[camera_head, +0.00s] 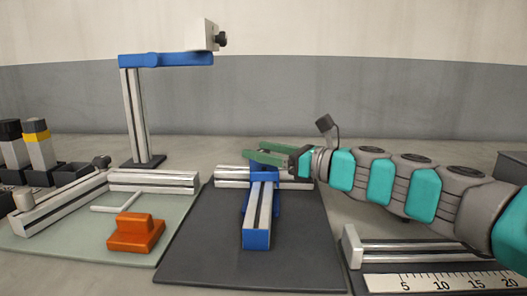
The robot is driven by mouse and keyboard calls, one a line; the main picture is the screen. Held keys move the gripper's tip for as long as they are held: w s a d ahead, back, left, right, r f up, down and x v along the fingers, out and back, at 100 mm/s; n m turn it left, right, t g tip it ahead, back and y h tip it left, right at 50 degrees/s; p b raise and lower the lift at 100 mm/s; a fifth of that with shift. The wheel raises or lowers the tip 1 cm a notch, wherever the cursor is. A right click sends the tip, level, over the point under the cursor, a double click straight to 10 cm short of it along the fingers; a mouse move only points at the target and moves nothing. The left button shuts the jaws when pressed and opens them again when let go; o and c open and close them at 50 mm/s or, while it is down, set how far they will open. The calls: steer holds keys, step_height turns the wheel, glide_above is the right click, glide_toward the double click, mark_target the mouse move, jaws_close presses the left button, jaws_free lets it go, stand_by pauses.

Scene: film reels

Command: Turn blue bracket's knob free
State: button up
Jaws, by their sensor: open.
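The near rail has a blue end cap (256,240). I cannot make out a knob on this bracket; my gripper and the rails may hide it. My gripper (256,150) comes in from the right with its green fingers pointing left, just above and behind the crossing rail. The fingers are apart, with nothing seen between them. I cannot tell whether they touch anything.
An orange block (136,233) and several rails lie on the pale mat (75,245) at left. A ruler (440,281) lies at front right. The dark mat's front (205,262) is clear.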

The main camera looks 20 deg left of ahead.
jaws_close()
stand_by(0.3)
steer(key=shift+n+g+p, duration=0.4)
steer(key=shift+g+p, duration=0.05)
steer(key=shift+g, duration=0.15)
steer(key=shift+w+n+g+p, duration=0.15)
steer(key=shift+n+g+p, duration=0.15)
steer(key=shift+n+g, duration=0.35)
steer(key=shift+f+g+y, duration=0.1)
steer(key=shift+g+y, duration=0.2)
steer(key=shift+g, duration=0.35)
steer(key=shift+n+g, duration=2.05)
steer(key=shift+g, duration=0.85)
jaws_free()
